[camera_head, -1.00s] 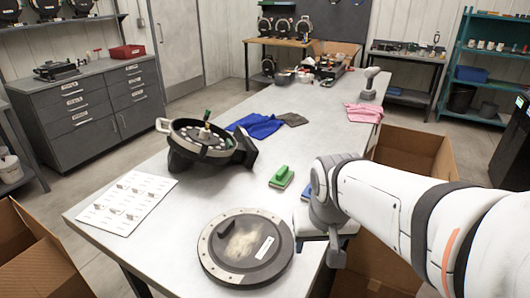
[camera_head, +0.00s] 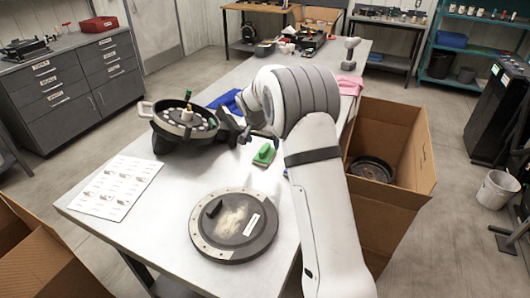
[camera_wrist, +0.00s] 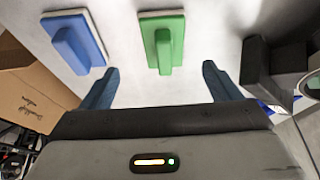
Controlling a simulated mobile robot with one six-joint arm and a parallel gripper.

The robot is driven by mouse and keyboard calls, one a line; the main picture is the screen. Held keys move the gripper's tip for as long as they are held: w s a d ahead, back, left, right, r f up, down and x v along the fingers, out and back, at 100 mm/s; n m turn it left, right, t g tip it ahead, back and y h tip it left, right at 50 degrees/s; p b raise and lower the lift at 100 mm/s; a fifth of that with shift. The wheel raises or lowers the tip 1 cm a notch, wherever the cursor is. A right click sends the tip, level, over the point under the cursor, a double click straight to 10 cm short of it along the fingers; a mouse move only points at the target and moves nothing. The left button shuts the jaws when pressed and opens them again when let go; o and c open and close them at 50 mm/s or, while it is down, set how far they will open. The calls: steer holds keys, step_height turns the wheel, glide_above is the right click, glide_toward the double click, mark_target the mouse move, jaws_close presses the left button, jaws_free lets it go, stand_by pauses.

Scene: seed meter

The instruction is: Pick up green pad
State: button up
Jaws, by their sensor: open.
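The green pad (camera_head: 264,154) is a small block with a raised handle, lying on the grey table. It also shows in the wrist view (camera_wrist: 163,43), at the top centre. My gripper (camera_wrist: 160,82) is open and empty, with its two dark blue fingers apart. The green pad lies ahead of the gap between the fingers and is not between them. In the head view my arm reaches over the table, and the gripper is mostly hidden behind it.
A blue pad (camera_wrist: 75,42) lies left of the green pad in the wrist view. The seed meter (camera_head: 185,125) stands left of the green pad, and a round disc cover (camera_head: 234,224) lies nearer. A cardboard box (camera_head: 400,150) stands beyond the table's right edge.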

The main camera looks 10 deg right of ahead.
mark_target(264, 149)
steer(key=x, duration=0.2)
steer(key=p+x, duration=0.1)
steer(key=x, duration=0.2)
steer(key=p+x, duration=0.1)
steer(key=x, duration=0.2)
steer(key=shift+w, duration=0.4)
steer(key=shift+c, duration=0.3)
steer(key=shift+r, duration=0.1)
steer(key=c, duration=1.1)
